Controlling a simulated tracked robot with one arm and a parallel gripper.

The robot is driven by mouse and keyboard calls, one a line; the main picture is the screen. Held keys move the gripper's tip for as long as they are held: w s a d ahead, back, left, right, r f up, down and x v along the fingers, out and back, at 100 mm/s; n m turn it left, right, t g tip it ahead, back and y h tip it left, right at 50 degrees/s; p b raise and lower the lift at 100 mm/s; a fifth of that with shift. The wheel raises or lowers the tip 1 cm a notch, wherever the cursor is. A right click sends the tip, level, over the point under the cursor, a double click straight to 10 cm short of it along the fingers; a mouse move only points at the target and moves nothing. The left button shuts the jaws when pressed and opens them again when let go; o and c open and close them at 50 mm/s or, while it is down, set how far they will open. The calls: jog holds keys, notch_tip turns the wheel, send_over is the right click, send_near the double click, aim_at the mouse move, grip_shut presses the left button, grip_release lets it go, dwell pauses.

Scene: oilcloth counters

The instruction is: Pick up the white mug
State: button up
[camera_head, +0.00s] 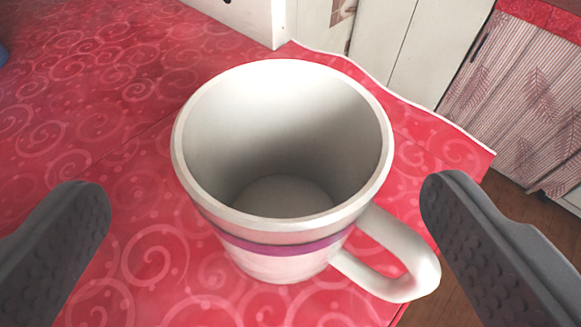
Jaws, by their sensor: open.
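The white mug (285,262) stands upright on a red patterned oilcloth (150,250), in the middle of the head camera view. It has a purple band below its rim, and its inside looks empty. Its handle (405,250) points to the lower right. My gripper (268,200) is open, with one dark grey finger at the left edge and the other at the right. The mug shows between the two fingers, apart from both in the picture. The right finger is close to the handle. I cannot tell how far the fingertips are from the mug in depth.
The counter's edge (440,122) runs close behind and right of the mug, with wooden floor (520,215) below. A white box-like object (250,18) stands at the back. Pale cabinet doors (400,45) and a curtained unit (530,90) lie beyond. The oilcloth to the left is mostly clear.

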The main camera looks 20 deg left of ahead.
aim_at(279, 108)
jog(key=shift+d+b+x, duration=0.1)
jog(key=shift+b+x, duration=0.1)
jog(key=shift+x, duration=1.1)
jog(key=shift+d+b+x, duration=0.15)
jog(key=shift+b+x, duration=0.05)
jog(key=shift+x, duration=1.1)
jog(key=shift+w, duration=0.15)
jog(key=shift+r, duration=0.1)
jog(key=shift+c, duration=0.2)
jog(key=c, duration=1.2)
jog(key=shift+r, duration=0.15)
